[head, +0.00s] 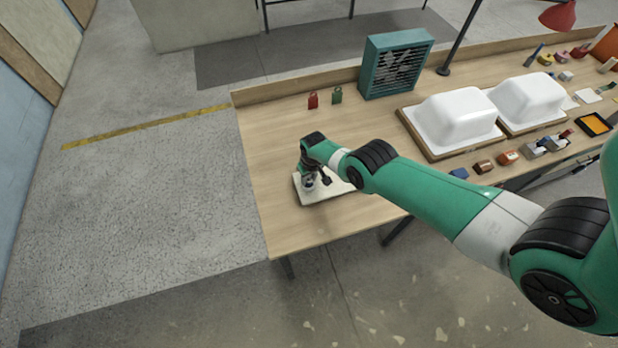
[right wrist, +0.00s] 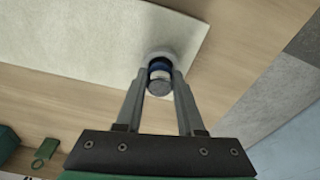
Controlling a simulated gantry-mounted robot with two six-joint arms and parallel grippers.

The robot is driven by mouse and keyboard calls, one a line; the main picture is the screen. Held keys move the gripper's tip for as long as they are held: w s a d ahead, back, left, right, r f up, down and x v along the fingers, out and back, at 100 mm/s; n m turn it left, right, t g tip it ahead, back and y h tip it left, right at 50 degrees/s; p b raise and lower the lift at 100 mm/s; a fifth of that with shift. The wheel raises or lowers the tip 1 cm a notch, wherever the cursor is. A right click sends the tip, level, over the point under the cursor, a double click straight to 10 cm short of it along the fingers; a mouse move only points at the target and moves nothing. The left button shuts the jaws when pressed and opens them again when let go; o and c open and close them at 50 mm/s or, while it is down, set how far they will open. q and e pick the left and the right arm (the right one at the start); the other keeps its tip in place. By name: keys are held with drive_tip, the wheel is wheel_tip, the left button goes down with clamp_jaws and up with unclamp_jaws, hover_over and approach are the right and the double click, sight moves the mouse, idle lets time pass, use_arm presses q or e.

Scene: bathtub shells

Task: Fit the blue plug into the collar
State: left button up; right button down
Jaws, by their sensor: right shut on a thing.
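My right gripper (head: 311,182) is low over the near left part of the bench, at a pale board (head: 335,187). In the right wrist view its two fingers (right wrist: 160,80) are shut on the plug (right wrist: 159,67), which shows a blue band and a grey end. The plug lines up with a light grey round collar (right wrist: 158,53) at the edge of the pale board (right wrist: 80,35). The plug's far end is at the collar or inside it; how deep I cannot tell. In the head view the plug is too small to make out clearly. My left gripper is not in view.
A red padlock (head: 313,101) and a green padlock (head: 337,96) stand near the back edge, beside a teal fan box (head: 395,65). White tub shells (head: 455,118) and several small parts lie to the right. The bench around the board is clear.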

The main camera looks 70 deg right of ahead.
drive_tip(key=shift+f+b, duration=0.5)
drive_tip(key=shift+f, duration=0.05)
drive_tip(key=shift+r, duration=0.1)
drive_tip(key=shift+r+p, duration=0.5)
drive_tip(key=shift+p, duration=0.1)
drive_tip(key=shift+r, duration=0.1)
